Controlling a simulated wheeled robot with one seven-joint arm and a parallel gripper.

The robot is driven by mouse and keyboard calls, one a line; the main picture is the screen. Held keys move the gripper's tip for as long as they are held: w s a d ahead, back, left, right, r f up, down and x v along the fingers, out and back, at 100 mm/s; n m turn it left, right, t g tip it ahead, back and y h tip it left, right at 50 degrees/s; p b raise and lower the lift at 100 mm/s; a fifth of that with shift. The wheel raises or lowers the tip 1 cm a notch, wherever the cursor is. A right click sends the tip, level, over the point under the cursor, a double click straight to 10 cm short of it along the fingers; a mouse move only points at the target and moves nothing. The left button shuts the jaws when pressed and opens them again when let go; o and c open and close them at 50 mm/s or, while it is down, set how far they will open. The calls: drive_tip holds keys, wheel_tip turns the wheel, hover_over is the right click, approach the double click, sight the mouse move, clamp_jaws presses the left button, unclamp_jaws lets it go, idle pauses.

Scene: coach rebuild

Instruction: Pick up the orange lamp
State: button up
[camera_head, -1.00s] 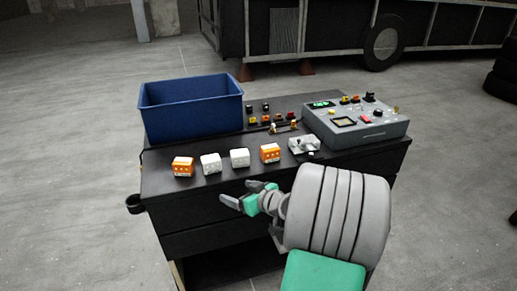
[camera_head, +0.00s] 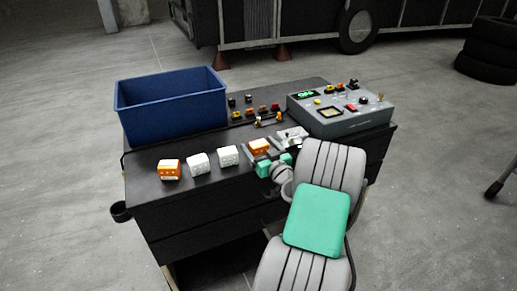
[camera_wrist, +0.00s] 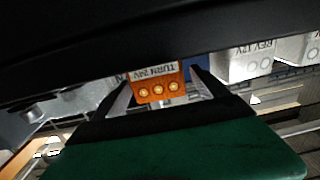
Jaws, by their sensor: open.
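In the wrist view this orange lamp (camera_wrist: 158,84) is labelled "TURN 24V" and shows between the two open fingers (camera_wrist: 162,88). I cannot tell whether either finger touches it.
Two white lamps (camera_head: 198,163) (camera_head: 228,155) stand between the orange ones. A blue bin (camera_head: 171,105), small coloured parts and a grey control box (camera_head: 343,115) stand farther back on the cart (camera_head: 150,193).

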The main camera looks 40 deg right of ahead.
drive_tip(key=c, duration=1.6)
